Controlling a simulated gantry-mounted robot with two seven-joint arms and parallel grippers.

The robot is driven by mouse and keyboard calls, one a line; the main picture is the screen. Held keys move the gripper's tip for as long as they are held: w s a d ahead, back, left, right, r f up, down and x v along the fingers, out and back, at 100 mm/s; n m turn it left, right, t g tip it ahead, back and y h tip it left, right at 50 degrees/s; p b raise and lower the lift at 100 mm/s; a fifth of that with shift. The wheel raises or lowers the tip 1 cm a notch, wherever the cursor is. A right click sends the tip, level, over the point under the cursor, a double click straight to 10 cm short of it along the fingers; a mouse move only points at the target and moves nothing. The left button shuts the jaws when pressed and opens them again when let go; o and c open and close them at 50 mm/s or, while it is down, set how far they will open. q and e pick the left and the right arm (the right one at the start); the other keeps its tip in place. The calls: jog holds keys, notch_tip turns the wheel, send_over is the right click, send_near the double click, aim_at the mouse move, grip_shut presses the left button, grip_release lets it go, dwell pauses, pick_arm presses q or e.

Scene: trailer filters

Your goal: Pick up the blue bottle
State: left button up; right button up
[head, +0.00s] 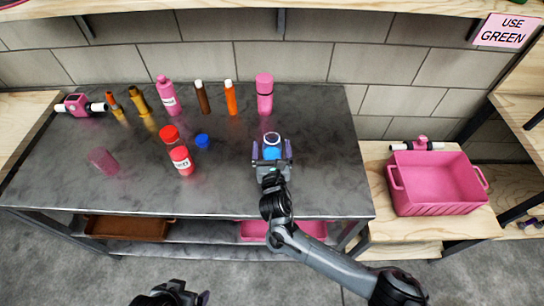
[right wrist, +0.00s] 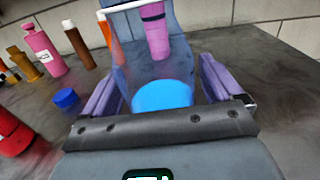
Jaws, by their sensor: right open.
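The blue bottle (head: 272,143) stands on the grey table near its right end. In the right wrist view the bottle (right wrist: 140,62) looks translucent, with a brighter blue round patch low on it. My right gripper (head: 272,152) is open, with one purple finger on each side of the bottle. In the right wrist view the gripper (right wrist: 160,75) shows gaps between the bottle and both fingers. My left gripper (head: 172,296) is at the bottom edge of the head view, away from the table, partly cut off; its jaws cannot be made out.
A pink bottle (head: 264,95) stands behind the blue one. Orange (head: 231,98) and brown (head: 202,98) bottles are further left. A blue cap (head: 202,140) and red bottles (head: 181,161) are left of the gripper. A pink crate (head: 437,205) stands on the right bench.

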jog(key=c, duration=1.2)
jog(key=shift+c, duration=0.3)
jog(key=shift+r, duration=0.2)
